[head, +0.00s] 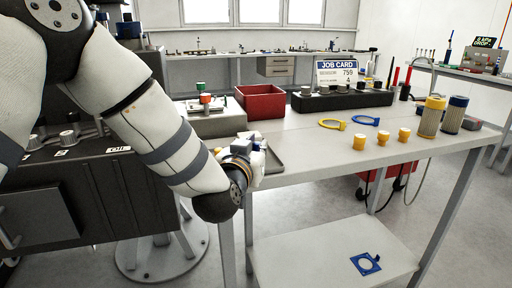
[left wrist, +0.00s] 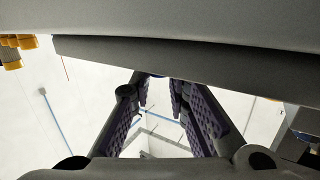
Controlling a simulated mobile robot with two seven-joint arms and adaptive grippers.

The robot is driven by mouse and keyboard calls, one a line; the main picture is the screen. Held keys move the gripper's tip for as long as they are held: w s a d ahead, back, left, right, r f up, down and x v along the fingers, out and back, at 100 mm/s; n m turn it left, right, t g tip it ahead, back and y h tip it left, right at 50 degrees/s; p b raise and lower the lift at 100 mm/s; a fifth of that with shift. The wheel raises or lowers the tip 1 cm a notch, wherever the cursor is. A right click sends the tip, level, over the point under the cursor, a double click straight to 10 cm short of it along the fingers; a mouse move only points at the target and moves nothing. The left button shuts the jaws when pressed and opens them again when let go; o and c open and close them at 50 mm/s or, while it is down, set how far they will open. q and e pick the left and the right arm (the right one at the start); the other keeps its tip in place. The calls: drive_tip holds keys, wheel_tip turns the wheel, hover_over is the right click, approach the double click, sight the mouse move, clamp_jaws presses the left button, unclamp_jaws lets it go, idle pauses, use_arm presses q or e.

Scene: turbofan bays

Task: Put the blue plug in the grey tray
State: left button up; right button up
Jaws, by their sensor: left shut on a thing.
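The grey tray (head: 274,161) lies at the near left end of the light table, partly hidden by my left gripper. My left gripper (head: 257,153) is at the tray's left side, seen mostly from behind. In the left wrist view its purple-padded fingers (left wrist: 160,88) close in towards a small dark-blue bit, which looks like the blue plug (left wrist: 156,75). Most of it is hidden, and I cannot tell whether it touches the tray. A dark grey slab (left wrist: 200,62) crosses close above the fingertips. My right gripper is out of view.
A red bin (head: 261,102) and a black block with a job card (head: 340,101) stand behind the tray. Yellow plugs (head: 382,138), yellow and blue rings (head: 365,120) and two capped cylinders (head: 431,117) stand to the right. The table's middle front is clear.

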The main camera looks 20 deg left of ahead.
use_arm(q)
drive_tip(key=shift+f, duration=0.1)
drive_tip(key=o, duration=0.7)
drive_tip(key=shift+f, duration=0.1)
drive_tip(key=shift+o, duration=0.2)
